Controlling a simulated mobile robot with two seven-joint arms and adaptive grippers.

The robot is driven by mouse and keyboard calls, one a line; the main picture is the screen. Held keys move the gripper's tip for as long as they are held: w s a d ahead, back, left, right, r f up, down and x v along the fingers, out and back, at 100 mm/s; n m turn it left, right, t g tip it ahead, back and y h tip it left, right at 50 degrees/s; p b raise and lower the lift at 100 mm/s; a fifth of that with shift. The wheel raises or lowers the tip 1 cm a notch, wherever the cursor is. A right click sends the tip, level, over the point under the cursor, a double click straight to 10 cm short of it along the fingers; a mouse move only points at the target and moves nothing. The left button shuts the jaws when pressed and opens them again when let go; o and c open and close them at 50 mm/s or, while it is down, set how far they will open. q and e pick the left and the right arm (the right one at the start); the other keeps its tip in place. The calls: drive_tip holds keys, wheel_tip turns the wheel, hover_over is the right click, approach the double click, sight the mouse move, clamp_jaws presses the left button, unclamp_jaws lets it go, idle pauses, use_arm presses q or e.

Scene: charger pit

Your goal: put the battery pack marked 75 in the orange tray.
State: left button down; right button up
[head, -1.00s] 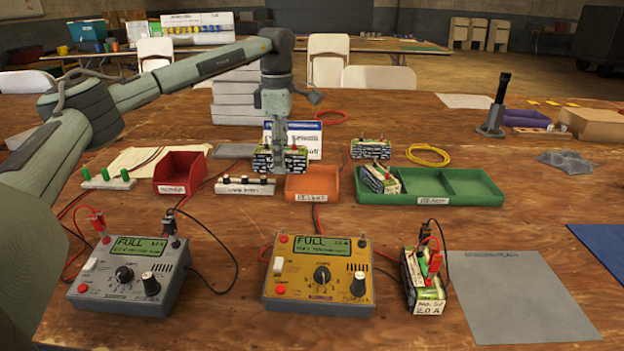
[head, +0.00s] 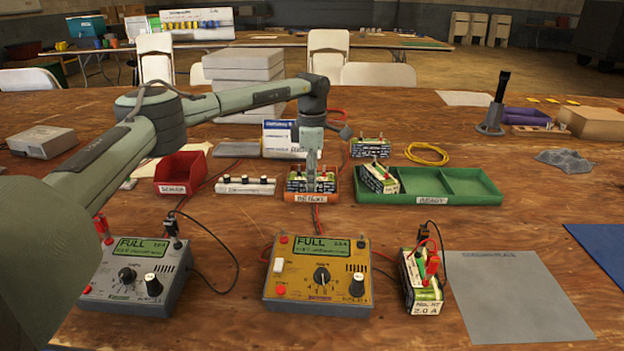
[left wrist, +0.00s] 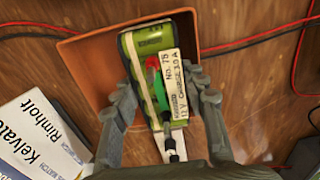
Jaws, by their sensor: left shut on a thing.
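The battery pack marked 75 (left wrist: 158,62) is green and black with a white label reading No. 75. In the head view the pack (head: 297,181) is in or just over the orange tray (head: 300,197), and I cannot tell whether it touches the tray's floor. My left gripper (head: 312,170) is shut on this pack from above. In the left wrist view its fingers (left wrist: 163,95) lie on both sides of the pack, and the orange tray (left wrist: 85,50) shows around and below it. My right gripper is not in view.
A green tray (head: 475,183) with one pack (head: 378,178) stands to the right, with another pack (head: 370,147) behind it. A red bin (head: 181,172) and a white strip (head: 245,187) are to the left. Two chargers (head: 318,275) (head: 140,275) and a wired pack (head: 422,285) stand in front.

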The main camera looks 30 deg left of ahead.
use_arm(q)
drive_tip(key=shift+r, duration=0.15)
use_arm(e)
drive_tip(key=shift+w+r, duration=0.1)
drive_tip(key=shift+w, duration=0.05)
use_arm(q)
drive_tip(key=c, duration=0.9)
unclamp_jaws()
drive_tip(key=shift+o, duration=0.2)
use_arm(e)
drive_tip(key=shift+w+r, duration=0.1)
use_arm(q)
drive_tip(key=shift+r, duration=0.15)
wheel_tip(320, 180, up, 11)
drive_tip(key=shift+f, duration=0.2)
drive_tip(key=shift+r, duration=0.55)
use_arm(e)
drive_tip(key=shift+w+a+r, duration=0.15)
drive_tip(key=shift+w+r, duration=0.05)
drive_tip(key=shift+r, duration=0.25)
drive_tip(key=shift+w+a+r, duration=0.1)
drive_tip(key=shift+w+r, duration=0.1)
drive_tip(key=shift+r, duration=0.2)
